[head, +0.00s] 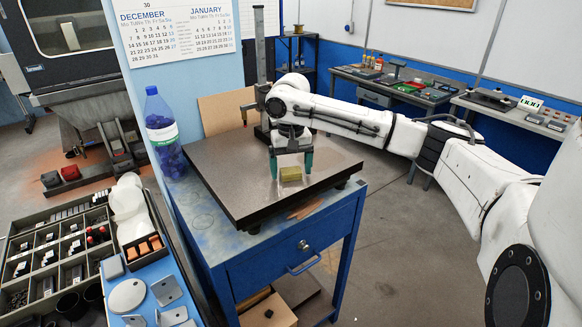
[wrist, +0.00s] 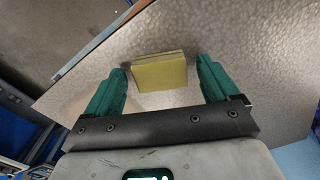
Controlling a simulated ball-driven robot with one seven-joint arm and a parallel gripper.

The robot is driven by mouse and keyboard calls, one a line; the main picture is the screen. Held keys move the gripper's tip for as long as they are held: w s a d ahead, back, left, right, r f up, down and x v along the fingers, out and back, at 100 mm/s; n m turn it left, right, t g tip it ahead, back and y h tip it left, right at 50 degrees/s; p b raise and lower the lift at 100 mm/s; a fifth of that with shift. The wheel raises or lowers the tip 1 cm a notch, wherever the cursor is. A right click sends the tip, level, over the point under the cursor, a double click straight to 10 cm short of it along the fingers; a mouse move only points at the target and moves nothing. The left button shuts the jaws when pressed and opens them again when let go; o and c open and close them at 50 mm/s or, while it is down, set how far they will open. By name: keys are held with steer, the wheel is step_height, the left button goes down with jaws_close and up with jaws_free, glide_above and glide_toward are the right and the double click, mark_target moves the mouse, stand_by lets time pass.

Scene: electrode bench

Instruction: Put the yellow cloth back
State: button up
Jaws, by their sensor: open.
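The yellow cloth (head: 290,174) is a small, folded, block-like piece lying on the dark stone plate (head: 225,178) on the blue bench. My gripper (head: 291,168) points down over the plate at the cloth, its green fingers apart. In the wrist view the cloth (wrist: 160,72) lies between and just beyond the two fingertips (wrist: 162,75), with a gap on each side. The gripper is open and holds nothing. I cannot tell the exact height of the fingertips above the plate.
A stand with a vertical column (head: 260,50) rises at the plate's back. A bottle with blue contents (head: 163,135) stands left of the plate. A sorting tray (head: 50,255) and metal parts (head: 127,296) are at the lower left. Bare plate surrounds the cloth.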

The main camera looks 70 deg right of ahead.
mark_target(292, 171)
step_height(292, 171, up, 12)
steer(key=b, duration=0.2)
steer(key=shift+r, duration=0.15)
steer(key=shift+d, duration=0.1)
stand_by(0.4)
